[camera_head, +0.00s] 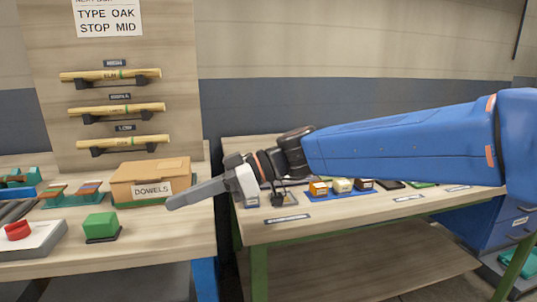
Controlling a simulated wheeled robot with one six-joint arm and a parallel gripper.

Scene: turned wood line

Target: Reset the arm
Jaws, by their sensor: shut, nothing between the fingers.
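My gripper (190,193) is at the end of my blue arm, which reaches in from the right. It points left and slightly down, in front of the gap between two wooden benches. Its fingers are shut with nothing between them. It appears above bench height, and no contact with either bench or the box shows. The fingertips overlap the picture just below the right end of the dowels box (151,187). My wrist hides part of the right bench.
The left bench (150,226) holds a green cube (100,226) and a red button (17,231). Several dowels (115,109) hang on a board behind. The right bench (330,226) carries small blocks on a blue mat (343,194). A blue drawer unit (512,230) stands at right.

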